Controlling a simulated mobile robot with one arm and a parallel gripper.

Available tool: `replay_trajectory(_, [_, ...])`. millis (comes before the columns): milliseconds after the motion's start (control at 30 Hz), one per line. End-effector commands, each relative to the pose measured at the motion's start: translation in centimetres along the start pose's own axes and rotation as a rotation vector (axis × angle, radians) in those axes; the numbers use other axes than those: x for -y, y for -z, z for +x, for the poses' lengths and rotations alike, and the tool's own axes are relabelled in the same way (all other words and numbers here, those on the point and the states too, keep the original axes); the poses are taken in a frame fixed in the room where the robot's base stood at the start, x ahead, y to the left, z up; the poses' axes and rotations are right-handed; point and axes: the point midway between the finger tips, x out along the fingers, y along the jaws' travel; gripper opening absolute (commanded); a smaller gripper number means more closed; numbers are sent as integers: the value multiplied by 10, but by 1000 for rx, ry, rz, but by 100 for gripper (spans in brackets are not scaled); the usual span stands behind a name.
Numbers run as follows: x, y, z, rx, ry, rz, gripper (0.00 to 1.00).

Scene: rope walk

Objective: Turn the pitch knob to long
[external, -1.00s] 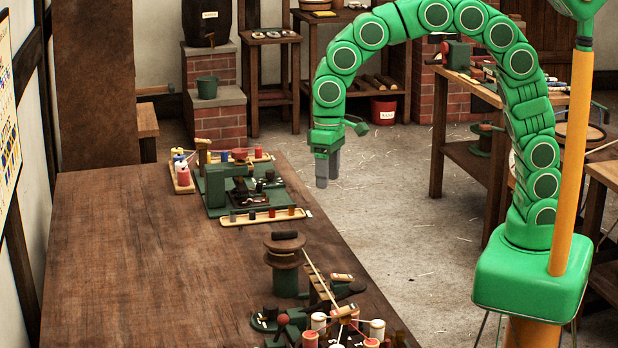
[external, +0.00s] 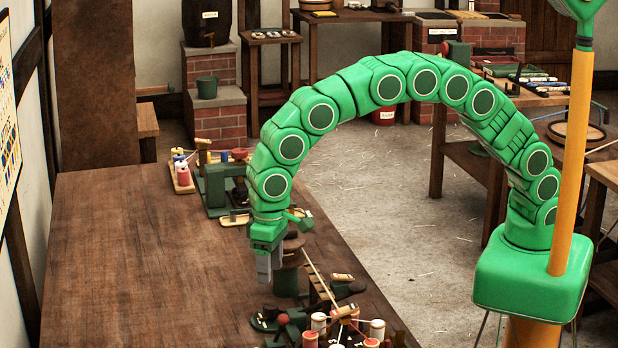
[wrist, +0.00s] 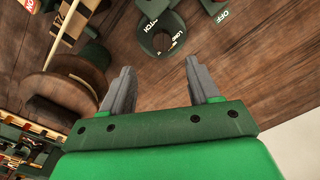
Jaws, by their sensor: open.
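A dark green dial plate (wrist: 146,42) with the word LONG on it lies near the top centre of the wrist view. Partly cut-off lettering shows at the top edge. My gripper (wrist: 158,64) is open and empty, its two grey fingers apart below the dial in the picture and not touching the knob. In the external view my gripper (external: 269,272) points down above the workbench, left of the capstan. I cannot make out the dial clearly there.
The brown-topped capstan (external: 287,285) with a rope stands close beside my gripper; its wooden disc (wrist: 45,100) fills the left of the wrist view. Bobbins (external: 319,322) stand in front of it. The workbench's left part (external: 140,270) is clear.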

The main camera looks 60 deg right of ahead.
Motion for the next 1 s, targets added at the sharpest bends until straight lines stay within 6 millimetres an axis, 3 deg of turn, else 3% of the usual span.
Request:
replay_trajectory(433, [7, -3, 25, 12, -31, 29, 61])
replay_trajectory(800, [5, -4, 74, 14, -31, 28, 61])
replay_trajectory(1000, [4, -4, 90, 13, -31, 29, 61])
